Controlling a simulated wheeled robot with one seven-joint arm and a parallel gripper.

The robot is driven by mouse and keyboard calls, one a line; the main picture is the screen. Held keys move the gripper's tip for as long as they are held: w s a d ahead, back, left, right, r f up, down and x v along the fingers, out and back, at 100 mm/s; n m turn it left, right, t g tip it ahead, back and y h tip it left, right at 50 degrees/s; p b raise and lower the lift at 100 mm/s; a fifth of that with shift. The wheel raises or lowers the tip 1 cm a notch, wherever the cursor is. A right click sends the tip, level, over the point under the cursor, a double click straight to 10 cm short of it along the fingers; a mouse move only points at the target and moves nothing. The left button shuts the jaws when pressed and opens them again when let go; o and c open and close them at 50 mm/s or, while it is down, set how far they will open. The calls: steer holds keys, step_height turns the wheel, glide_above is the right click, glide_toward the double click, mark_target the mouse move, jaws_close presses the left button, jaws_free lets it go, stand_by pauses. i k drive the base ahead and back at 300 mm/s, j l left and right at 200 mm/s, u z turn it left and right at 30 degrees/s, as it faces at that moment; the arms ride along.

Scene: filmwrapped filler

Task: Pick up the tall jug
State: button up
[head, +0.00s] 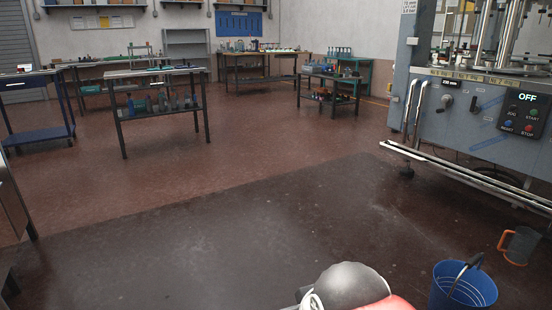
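A jug (523,246) with a dark, greyish body and an orange handle stands on the floor at the right edge of the head view. Its handle points to the left, and the body looks upright or slightly tilted by the view. It is the only jug that I can make out. My gripper is not in view, so I cannot tell where it is relative to the jug.
A blue bucket (448,286) with a dark handle stands on the floor just left of and nearer than the jug. A large grey machine (450,125) with a rail stands behind them. Workbenches (160,75) line the back. The middle floor (230,215) is clear.

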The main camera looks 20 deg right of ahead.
mark_target(523, 242)
steer(key=i+l+z, duration=0.35)
steer(key=i, duration=0.5)
steer(key=i+z, duration=0.35)
steer(key=i, duration=0.45)
steer(key=i+j+z, duration=0.35)
steer(key=i, duration=0.5)
steer(key=i+l+z, duration=0.2)
steer(key=i+z, duration=0.75)
steer(key=i, duration=0.15)
steer(key=i+j+z, duration=0.25)
steer(key=i+z, duration=0.2)
steer(key=i+l+z, duration=0.15)
steer(key=i+l, duration=0.25)
steer(key=i+l+z, duration=0.1)
steer(key=i+l, duration=0.3)
steer(key=i, duration=0.2)
